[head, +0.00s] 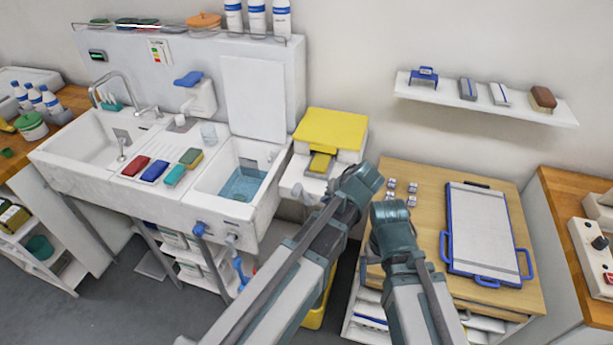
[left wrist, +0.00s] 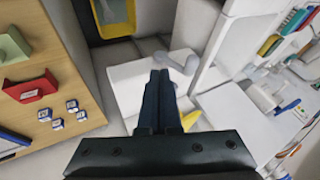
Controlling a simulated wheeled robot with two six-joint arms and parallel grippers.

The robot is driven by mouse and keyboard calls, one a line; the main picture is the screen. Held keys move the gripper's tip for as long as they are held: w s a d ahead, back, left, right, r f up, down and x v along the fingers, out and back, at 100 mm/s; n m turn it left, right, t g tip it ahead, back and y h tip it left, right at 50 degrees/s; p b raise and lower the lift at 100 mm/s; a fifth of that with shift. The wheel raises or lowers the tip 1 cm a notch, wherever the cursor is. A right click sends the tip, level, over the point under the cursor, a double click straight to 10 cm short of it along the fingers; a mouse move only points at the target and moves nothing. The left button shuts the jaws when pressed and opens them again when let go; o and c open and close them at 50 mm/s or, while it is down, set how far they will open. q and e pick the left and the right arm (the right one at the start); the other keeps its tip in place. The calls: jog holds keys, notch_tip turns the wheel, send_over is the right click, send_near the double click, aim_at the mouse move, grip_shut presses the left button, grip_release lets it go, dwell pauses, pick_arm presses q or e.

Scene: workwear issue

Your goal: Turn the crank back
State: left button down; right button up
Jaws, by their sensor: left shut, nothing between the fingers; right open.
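A white unit with a yellow top (head: 331,130) stands between the sink and the wooden table. A pale grey crank (head: 300,193) appears low on its front left, partly hidden by my left arm.
The sink (head: 207,178) is left of the unit. The wooden table (head: 415,172) holds a blue-edged board (head: 482,225) and several small boxes. Green (left wrist: 14,46) and red (left wrist: 30,88) items lie on it in the left wrist view. A yellow bin (left wrist: 112,20) stands low down.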

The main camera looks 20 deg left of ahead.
pick_arm(q)
notch_tip(320, 180, up, 2)
jog(key=w, duration=0.2)
jog(key=b, duration=0.7)
send_near(306, 192)
notch_tip(306, 192, down, 3)
jog(key=s+a, duration=0.1)
jog(key=a, duration=0.1)
jog(key=shift+a+t, duration=0.3)
jog(key=shift+a, duration=0.2)
pick_arm(e)
notch_tip(306, 192, down, 6)
jog(key=shift+f, duration=0.2)
pick_arm(q)
jog(key=shift+a, duration=0.1)
pick_arm(e)
jog(key=shift+r, duration=0.15)
